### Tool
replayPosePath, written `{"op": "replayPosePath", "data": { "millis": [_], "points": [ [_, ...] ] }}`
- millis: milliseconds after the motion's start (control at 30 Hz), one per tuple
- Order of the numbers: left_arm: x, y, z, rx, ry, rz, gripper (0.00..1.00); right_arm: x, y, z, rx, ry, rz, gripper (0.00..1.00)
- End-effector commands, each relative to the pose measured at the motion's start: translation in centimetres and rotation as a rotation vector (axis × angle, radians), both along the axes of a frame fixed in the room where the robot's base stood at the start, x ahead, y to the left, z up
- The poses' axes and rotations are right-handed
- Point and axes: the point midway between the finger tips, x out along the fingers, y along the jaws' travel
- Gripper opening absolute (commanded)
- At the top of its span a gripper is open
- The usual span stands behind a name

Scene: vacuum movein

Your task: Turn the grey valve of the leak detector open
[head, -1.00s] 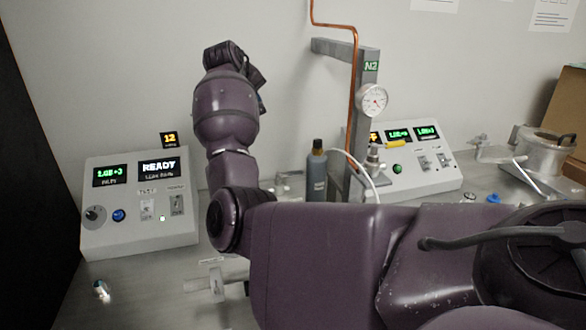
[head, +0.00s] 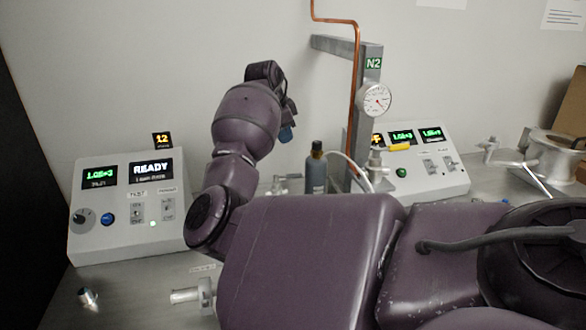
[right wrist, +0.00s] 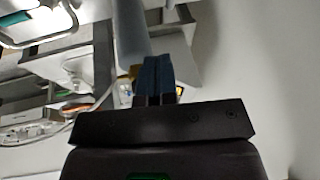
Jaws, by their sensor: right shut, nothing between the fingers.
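The leak detector console (head: 115,240), a light grey box with a green readout and a READY display, stands at the left in the head view. A pale grey fitting (head: 187,296) lies low in front of it, partly hidden by my right arm. More metal fittings (head: 283,186) show behind the arm. I cannot tell which part is the grey valve. My right gripper (head: 287,134) is raised in front of the wall, right of the console and touching nothing visible. Its blue fingers (right wrist: 155,72) are shut and empty in the right wrist view. My left gripper is not in view.
A grey post (head: 367,100) with an N2 label, a gauge (head: 374,99) and a copper pipe (head: 356,90) stands right of the gripper. A dark bottle (head: 316,170), a second console (head: 425,183) and a metal vessel (head: 550,155) stand behind my arm.

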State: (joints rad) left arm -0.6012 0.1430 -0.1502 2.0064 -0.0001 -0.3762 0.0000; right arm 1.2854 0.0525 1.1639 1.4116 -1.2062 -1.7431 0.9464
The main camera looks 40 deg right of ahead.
Motion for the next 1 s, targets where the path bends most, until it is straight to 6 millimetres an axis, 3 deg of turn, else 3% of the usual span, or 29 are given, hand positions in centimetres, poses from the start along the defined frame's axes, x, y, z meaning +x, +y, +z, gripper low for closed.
{"op": "replayPosePath", "data": {
  "millis": [200, 433, 1000],
  "points": [
    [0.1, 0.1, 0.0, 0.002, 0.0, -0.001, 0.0, -0.1, 0.1, -0.1, 0.008, -0.049, -0.14, 0.0],
    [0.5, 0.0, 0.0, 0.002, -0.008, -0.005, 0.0, -0.1, -0.3, -1.2, 0.008, -0.054, -0.162, 0.0],
    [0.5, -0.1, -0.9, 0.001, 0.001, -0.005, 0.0, 0.2, -3.7, -10.2, 0.008, -0.054, -0.159, 0.0]
  ]
}}
